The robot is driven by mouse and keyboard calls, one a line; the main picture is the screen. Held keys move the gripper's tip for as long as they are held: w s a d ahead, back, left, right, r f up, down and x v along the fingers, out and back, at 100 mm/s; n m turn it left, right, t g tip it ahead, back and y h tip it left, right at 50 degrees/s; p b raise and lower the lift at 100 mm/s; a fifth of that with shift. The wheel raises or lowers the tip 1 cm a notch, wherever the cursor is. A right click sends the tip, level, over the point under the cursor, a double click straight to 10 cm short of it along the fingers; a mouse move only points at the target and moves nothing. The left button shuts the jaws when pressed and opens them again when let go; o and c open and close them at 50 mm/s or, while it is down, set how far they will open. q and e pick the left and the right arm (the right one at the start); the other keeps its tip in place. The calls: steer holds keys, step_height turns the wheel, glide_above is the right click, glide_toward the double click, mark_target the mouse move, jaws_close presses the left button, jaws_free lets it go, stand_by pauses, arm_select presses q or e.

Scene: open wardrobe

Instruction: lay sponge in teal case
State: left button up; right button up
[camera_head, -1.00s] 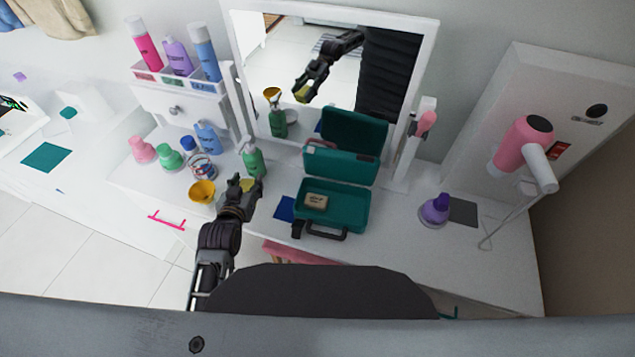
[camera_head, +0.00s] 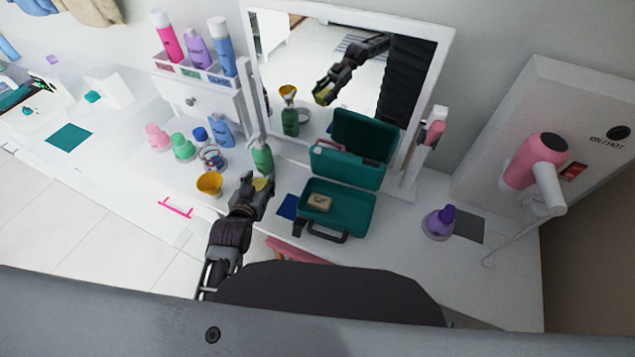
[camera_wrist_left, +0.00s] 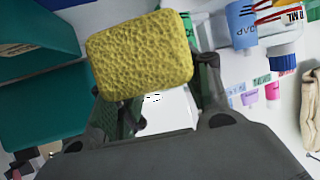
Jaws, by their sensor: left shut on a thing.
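My left gripper (camera_head: 259,188) is shut on a yellow sponge (camera_wrist_left: 140,55), which fills the upper middle of the left wrist view. In the head view only a bit of the sponge shows between the fingers, above the dressing table and left of the teal case (camera_head: 358,222). The case lies open, its lid tilted up at the back against the mirror side. A beige bar-like block (camera_head: 319,202) lies in the left part of its base. The case also shows at the left of the left wrist view (camera_wrist_left: 40,110). My right gripper is not in view.
A green pump bottle (camera_head: 262,158) stands just behind my left gripper, and a yellow cup (camera_head: 209,184) is to its left. A blue square (camera_head: 287,206) lies beside the case.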

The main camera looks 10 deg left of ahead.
arm_select(q)
steer(key=shift+s+p, duration=0.55)
steer(key=s+p, duration=0.1)
steer(key=s+h+p, duration=0.1)
steer(key=shift+s+a+f+m, duration=0.15)
steer(key=shift+s+a+m, duration=0.15)
steer(key=shift+a+m, duration=0.1)
steer(key=s+a+f+m+g+h+p, duration=0.1)
steer(key=s+f+m+h+p, duration=0.2)
steer(key=s+f+p, duration=0.4)
steer(key=s+f, duration=0.2)
steer(key=s, duration=0.4)
steer(key=shift+a+f+h, duration=0.3)
steer(key=shift+a, duration=0.1)
steer(key=r, duration=0.1)
steer(key=w+r, duration=0.1)
steer(key=r, duration=0.1)
steer(key=shift+w+d, duration=0.25)
steer(key=shift+w, duration=0.1)
